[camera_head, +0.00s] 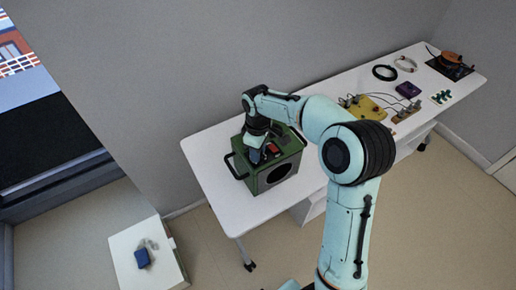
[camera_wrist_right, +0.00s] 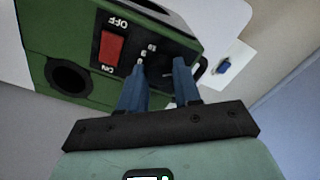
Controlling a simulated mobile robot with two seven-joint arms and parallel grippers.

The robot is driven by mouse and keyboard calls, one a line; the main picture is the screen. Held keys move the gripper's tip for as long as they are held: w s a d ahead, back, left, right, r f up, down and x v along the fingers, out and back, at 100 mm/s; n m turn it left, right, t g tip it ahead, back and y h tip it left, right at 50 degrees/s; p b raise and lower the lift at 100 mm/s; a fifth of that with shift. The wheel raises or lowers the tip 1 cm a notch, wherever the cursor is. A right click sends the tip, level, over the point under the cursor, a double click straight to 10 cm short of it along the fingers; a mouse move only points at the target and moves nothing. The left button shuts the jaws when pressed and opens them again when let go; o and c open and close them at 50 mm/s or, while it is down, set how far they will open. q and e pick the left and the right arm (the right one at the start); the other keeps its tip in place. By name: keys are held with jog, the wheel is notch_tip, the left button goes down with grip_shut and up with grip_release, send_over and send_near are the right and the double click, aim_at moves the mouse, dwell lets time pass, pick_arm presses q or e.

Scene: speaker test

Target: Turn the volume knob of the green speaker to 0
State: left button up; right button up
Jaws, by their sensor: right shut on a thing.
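The green speaker (camera_head: 290,168) stands on the left part of the white table, with a dark round opening on its front. It also shows in the right wrist view (camera_wrist_right: 45,22). A dark panel there bears a red switch (camera_wrist_right: 111,48) marked ON and OFF. Beside it is the dark volume knob (camera_wrist_right: 158,70) with small numbers around it, partly hidden by my fingers. My right gripper (camera_wrist_right: 160,78) has its blue fingers on either side of the knob and is shut on it. In the head view it reaches down onto the speaker's top. The knob's exact setting cannot be read. My left gripper is out of view.
The white table (camera_head: 216,186) runs to the upper right, with a yellow board (camera_head: 369,108), a black ring (camera_head: 385,72) and a purple box (camera_head: 408,89) on it. A low white stand (camera_head: 125,245) holds a blue object (camera_head: 142,258) at lower left.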

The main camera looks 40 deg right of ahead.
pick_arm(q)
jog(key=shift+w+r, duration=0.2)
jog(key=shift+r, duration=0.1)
pick_arm(e)
jog(key=shift+n, duration=1)
jog(key=o, duration=1.1)
jog(key=shift+c, duration=0.2)
jog(key=shift+r, duration=0.1)
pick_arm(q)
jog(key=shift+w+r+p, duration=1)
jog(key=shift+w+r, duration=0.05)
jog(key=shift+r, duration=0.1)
pick_arm(e)
notch_tip(320, 180, up, 13)
jog(key=shift+r, duration=0.15)
